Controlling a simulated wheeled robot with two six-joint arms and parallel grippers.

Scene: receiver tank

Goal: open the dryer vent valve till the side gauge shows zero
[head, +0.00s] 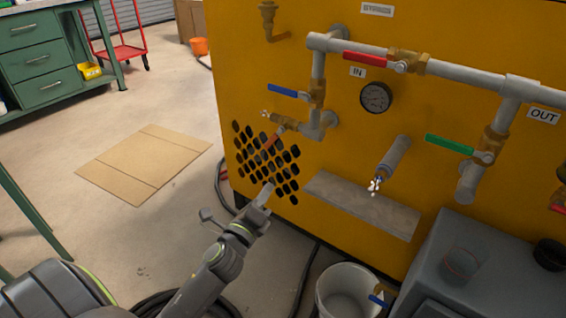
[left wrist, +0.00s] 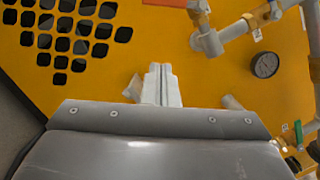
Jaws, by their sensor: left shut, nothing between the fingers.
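No label I can read marks the dryer vent valve, so I cannot tell which it is. On the yellow cabinet (head: 260,80) are a red-handled valve (head: 366,59) by the IN label, a blue-handled valve (head: 289,91), a small red-handled valve (head: 268,147) over the grille, and a green-handled valve (head: 450,143) by OUT. The round gauge (head: 376,97) also shows in the left wrist view (left wrist: 264,65); its reading is too small to tell. My left gripper (head: 266,190) is shut and empty, before the grille's lower right, below the small red handle. My right gripper is not in view.
A grey ledge (head: 362,206) juts out below a pipe stub (head: 395,155) with something whitish at its end. A white bucket (head: 347,292) and a grey box (head: 475,262) stand in front. Cardboard (head: 145,163) lies on open floor at left.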

